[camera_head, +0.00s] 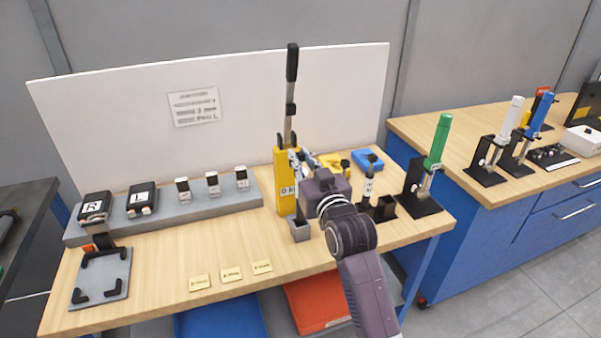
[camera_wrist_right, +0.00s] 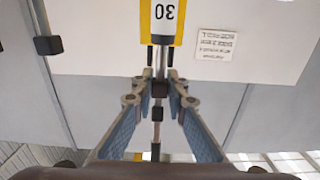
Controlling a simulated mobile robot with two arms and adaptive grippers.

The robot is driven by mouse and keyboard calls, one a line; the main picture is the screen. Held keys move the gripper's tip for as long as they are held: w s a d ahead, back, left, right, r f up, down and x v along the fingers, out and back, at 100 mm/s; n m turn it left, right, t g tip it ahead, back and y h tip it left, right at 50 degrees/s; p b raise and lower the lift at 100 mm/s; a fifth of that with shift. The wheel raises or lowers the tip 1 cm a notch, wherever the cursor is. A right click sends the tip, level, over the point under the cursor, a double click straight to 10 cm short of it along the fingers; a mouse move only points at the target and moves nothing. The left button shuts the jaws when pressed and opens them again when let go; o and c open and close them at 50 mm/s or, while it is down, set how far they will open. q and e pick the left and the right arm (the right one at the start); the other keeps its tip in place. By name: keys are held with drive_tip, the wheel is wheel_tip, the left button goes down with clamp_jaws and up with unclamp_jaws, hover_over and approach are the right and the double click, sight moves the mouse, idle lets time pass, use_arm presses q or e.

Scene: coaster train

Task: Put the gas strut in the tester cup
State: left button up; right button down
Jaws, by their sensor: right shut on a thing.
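The gas strut (camera_wrist_right: 163,22) has a white body marked "30", a thin rod and a black end piece. My right gripper (camera_wrist_right: 159,82) is shut on it near the black end, with the strut between the fingertips. In the head view the right gripper (camera_head: 295,163) is in front of the yellow tester (camera_head: 283,172), which has a tall black-handled lever. The grey square tester cup (camera_head: 300,231) stands at the tester's foot, below my right gripper. The strut's lower end is too small to tell whether it is inside the cup. My left gripper is not in view.
A grey rack (camera_head: 165,215) with black and white blocks stands left. A small strut on a black stand (camera_head: 369,178) and a green cylinder on a stand (camera_head: 438,142) are to the right. Yellow notes (camera_head: 231,275) lie along the front edge. The front middle of the table is mostly clear.

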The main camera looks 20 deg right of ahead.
drive_tip(key=shift+f, duration=2.15)
drive_tip(key=c, duration=1.9)
unclamp_jaws()
drive_tip(key=shift+f, duration=0.15)
drive_tip(key=s+b, duration=0.2)
drive_tip(key=s, duration=1)
drive_tip(key=shift+d, duration=0.2)
